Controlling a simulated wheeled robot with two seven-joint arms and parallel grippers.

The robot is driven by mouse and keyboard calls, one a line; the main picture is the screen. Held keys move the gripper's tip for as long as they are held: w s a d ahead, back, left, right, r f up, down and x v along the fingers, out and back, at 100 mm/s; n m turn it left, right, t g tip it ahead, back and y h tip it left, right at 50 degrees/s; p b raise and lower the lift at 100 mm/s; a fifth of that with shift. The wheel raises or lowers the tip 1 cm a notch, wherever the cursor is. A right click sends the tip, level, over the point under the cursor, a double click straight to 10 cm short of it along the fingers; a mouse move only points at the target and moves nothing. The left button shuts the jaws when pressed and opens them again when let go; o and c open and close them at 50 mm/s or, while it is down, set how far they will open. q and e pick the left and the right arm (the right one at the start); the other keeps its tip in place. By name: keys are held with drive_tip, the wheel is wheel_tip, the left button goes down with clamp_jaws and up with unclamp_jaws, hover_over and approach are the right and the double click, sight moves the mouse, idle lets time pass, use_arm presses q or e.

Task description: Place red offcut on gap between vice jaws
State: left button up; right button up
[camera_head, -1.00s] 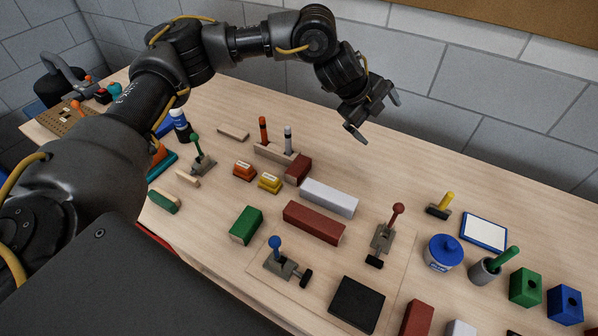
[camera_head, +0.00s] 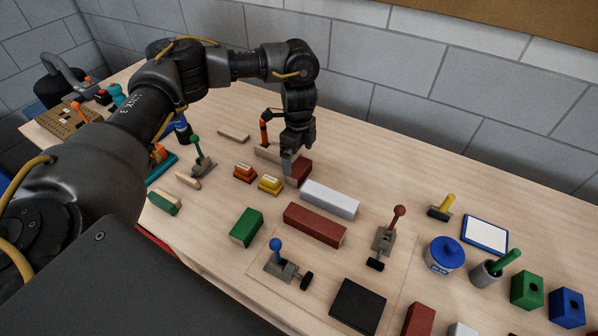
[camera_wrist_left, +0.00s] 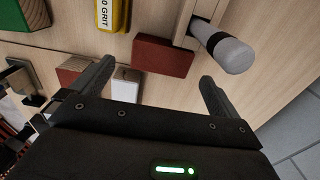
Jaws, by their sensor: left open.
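The red offcut (camera_head: 303,172) is a short dark-red block on the table beside the wooden pen rack. In the left wrist view the red offcut (camera_wrist_left: 163,55) lies ahead of the fingers, roughly between their lines, with nothing holding it. My left gripper (camera_head: 289,166) is over the rack's right end, partly covering the offcut. Its two fingers are spread and empty in the left wrist view (camera_wrist_left: 157,85). I cannot make out the vice jaws or their gap for certain. My right gripper is not in view.
The wooden rack (camera_head: 267,153) with an orange pen (camera_head: 264,133) and a grey-white pen (camera_wrist_left: 228,52) stands close to the gripper.

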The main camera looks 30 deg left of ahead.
sight(299, 167)
use_arm(q)
drive_tip(key=shift+d+f, duration=0.1)
drive_tip(key=shift+f, duration=0.35)
wheel_tip(299, 167, down, 4)
drive_tip(key=shift+w+f, duration=0.15)
drive_tip(key=shift+f, duration=0.1)
drive_tip(key=c, duration=1)
drive_tip(key=shift+r, duration=0.15)
